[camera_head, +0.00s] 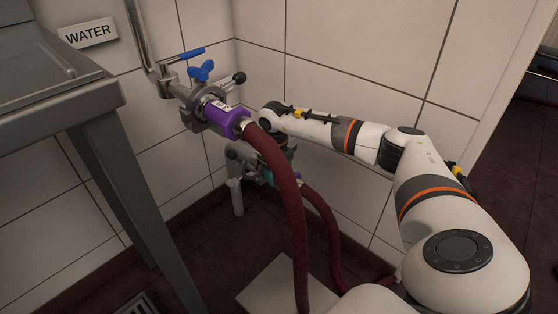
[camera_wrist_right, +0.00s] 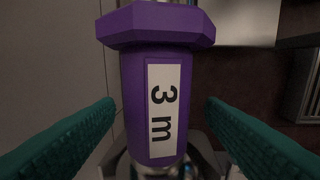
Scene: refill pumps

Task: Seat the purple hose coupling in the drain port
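A purple hose coupling (camera_wrist_right: 135,95) with a white "3 m" label lies between my right gripper's teal fingers in the right wrist view. My right gripper (camera_wrist_right: 160,108) is open, with a gap on each side of the coupling. In the head view the right gripper (camera_head: 266,177) points down at a lower metal fitting (camera_head: 237,165), and a sliver of purple shows beside it. The coupling's front end meets metal; how deep it sits is hidden. A second purple coupling (camera_head: 238,119) is on the upper metal port. No drain label shows. My left gripper is out of view.
The upper port has a blue lever (camera_head: 190,53) and blue knob (camera_head: 201,71) near a "WATER" sign (camera_head: 88,33). Dark red hoses (camera_head: 287,200) hang down. A metal table (camera_head: 60,95) stands left. A pale slab (camera_head: 262,291) and grate (camera_head: 137,305) are on the floor.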

